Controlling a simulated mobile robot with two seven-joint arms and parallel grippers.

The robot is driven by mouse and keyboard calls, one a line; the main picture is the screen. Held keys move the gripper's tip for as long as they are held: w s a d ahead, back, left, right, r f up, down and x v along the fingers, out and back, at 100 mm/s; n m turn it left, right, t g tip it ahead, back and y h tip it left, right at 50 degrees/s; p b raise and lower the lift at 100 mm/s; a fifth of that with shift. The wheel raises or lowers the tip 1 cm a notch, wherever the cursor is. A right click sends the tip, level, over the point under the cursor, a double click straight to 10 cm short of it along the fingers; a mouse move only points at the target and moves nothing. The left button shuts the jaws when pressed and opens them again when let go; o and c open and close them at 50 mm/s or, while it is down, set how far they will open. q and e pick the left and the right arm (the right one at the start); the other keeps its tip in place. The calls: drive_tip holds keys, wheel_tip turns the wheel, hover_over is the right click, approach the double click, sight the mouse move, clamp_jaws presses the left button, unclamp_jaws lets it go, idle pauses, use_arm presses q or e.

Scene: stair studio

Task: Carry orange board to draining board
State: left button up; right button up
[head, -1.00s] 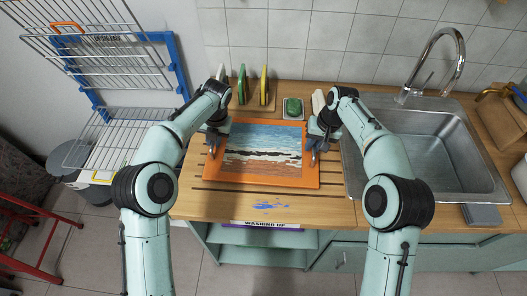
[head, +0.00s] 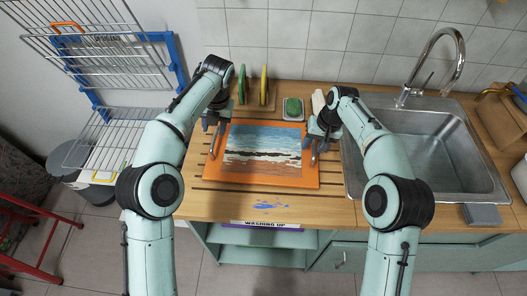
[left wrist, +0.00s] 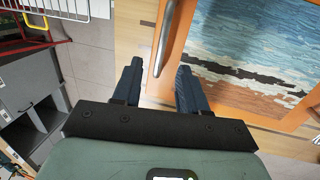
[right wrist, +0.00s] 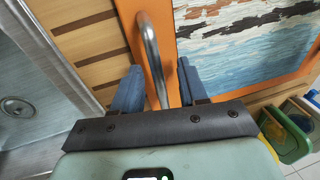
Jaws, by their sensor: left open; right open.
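The orange board (head: 262,181), with a painted seascape on it, lies flat over the slatted wooden draining board (head: 196,186) left of the sink. It has a metal bar handle at each side. My left gripper (head: 212,126) is open above the board's left edge; in the left wrist view the left handle (left wrist: 163,38) shows beyond and between its fingers (left wrist: 158,88). My right gripper (head: 320,146) is open at the right edge; in the right wrist view the right handle (right wrist: 151,55) passes between its fingers (right wrist: 158,88). Whether either gripper touches a handle is unclear.
The steel sink (head: 430,160) and tap are to the right. A rack with upright coloured boards (head: 264,85) and a green sponge in a dish (head: 293,107) stand behind. A wire drying rack (head: 110,130) is at the left. Blue smears (head: 270,204) mark the front counter.

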drive_tip(key=shift+r, duration=0.1)
use_arm(q)
drive_tip(key=v, duration=0.5)
use_arm(e)
drive_tip(key=v, duration=1.1)
drive_tip(key=shift+d+r, duration=0.15)
drive_tip(key=shift+r, duration=0.25)
use_arm(q)
drive_tip(key=shift+f, duration=0.1)
use_arm(e)
drive_tip(key=shift+f, duration=0.1)
